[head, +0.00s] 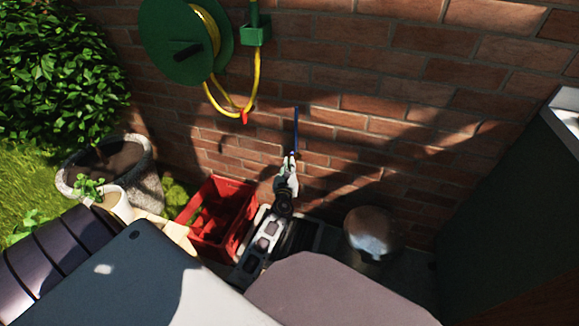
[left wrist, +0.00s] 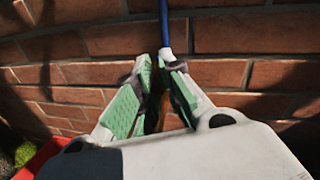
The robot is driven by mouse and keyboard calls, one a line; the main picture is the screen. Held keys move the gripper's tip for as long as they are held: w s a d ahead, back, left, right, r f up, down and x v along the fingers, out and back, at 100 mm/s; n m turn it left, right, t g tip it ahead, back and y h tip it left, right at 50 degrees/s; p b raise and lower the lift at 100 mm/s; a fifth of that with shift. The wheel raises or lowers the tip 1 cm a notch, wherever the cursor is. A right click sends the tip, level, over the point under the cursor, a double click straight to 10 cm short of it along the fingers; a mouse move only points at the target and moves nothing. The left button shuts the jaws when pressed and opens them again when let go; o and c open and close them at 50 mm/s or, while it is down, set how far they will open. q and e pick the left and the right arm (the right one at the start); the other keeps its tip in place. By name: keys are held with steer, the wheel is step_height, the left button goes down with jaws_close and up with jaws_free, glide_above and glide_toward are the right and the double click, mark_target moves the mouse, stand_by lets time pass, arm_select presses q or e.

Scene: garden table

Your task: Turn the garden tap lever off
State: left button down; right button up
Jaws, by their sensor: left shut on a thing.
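A thin blue bar (head: 297,125), which looks like the tap lever, stands upright against the brick wall in the head view. It also shows in the left wrist view (left wrist: 164,28), running down to the fingertips. My left gripper (head: 291,158) is at the bar's lower end. In the left wrist view its green-padded fingers (left wrist: 155,62) close in on the bar's end, and it is shut on it. The fingers hide that end, and I cannot make out the tap body. My right gripper is not in view.
A green hose reel (head: 180,42) with a yellow hose (head: 257,85) hangs on the wall, upper left. A red crate (head: 238,232) stands left of my gripper, and a round metallic-looking object (head: 371,230) right of it. A stone planter (head: 148,187) is further left. A dark cabinet (head: 515,190) bounds the right.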

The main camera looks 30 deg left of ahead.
arm_select(q)
steer(key=shift+a, duration=0.1)
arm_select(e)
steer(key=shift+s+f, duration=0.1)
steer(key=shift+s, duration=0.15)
arm_select(q)
steer(key=shift+s+a+r+m+h, duration=0.1)
steer(key=shift+a+m+h, duration=0.1)
steer(key=shift+m+h, duration=0.2)
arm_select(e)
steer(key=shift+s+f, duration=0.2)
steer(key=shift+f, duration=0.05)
arm_select(q)
steer(key=shift+a+t+h+b, duration=0.2)
steer(key=shift+t+h+b, duration=0.1)
steer(key=shift+h, duration=0.2)
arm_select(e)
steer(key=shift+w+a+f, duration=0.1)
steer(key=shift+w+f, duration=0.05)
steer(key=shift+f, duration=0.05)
arm_select(q)
steer(key=shift+a+m, duration=0.1)
steer(key=shift+m, duration=0.2)
steer(key=shift+s+a+m+h+b, duration=0.1)
steer(key=shift+m+h+b, duration=0.2)
steer(key=shift+h, duration=0.3)
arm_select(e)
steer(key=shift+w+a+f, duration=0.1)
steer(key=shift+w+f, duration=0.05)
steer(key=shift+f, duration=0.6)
